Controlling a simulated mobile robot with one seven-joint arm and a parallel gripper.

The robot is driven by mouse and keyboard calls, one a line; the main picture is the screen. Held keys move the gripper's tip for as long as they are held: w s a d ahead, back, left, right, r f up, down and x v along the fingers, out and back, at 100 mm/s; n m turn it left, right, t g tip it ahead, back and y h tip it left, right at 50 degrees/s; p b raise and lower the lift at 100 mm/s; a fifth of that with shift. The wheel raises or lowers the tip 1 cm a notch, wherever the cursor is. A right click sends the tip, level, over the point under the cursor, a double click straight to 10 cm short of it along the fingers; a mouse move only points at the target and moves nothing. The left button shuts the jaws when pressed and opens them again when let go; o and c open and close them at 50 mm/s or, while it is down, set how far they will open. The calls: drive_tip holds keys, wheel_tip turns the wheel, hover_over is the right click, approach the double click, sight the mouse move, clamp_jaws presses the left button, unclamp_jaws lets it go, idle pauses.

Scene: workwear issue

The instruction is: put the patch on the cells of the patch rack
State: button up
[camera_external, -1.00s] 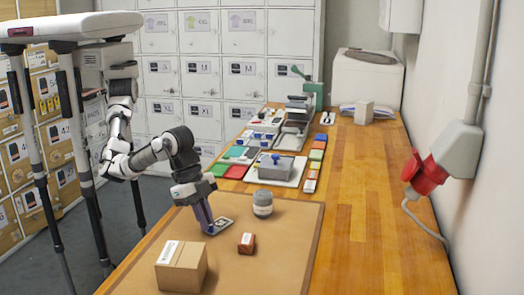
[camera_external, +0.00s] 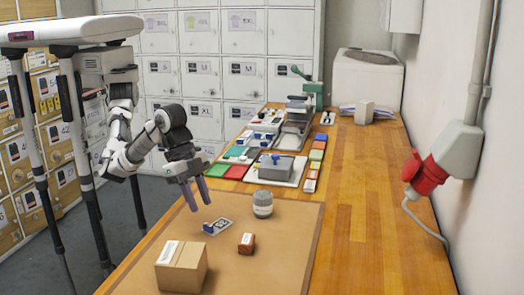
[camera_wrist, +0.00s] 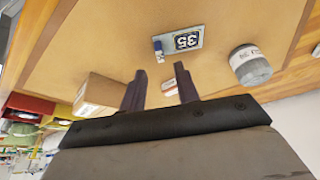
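My gripper (camera_external: 201,206) is open and empty, above and to the left of the piece. In the wrist view, the fingers of my gripper (camera_wrist: 159,70) are spread, with nothing between them. I cannot tell for sure which thing is the patch rack; flat coloured squares (camera_external: 236,172) lie farther along the bench.
On the mat (camera_external: 285,250) are a cardboard box (camera_external: 181,267), a small red-brown box (camera_external: 246,243) and a grey cylinder (camera_external: 262,204). A grey lidded block (camera_external: 276,168) and several trays stand beyond. The bench's right side (camera_external: 365,200) is clear.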

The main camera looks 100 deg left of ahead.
drive_tip(key=d+v, duration=0.1)
drive_tip(key=v, duration=0.5)
drive_tip(key=shift+a+r+b, duration=0.2)
drive_tip(key=shift+a+b, duration=0.15)
drive_tip(key=shift+a, duration=0.15)
drive_tip(key=shift+s, duration=0.1)
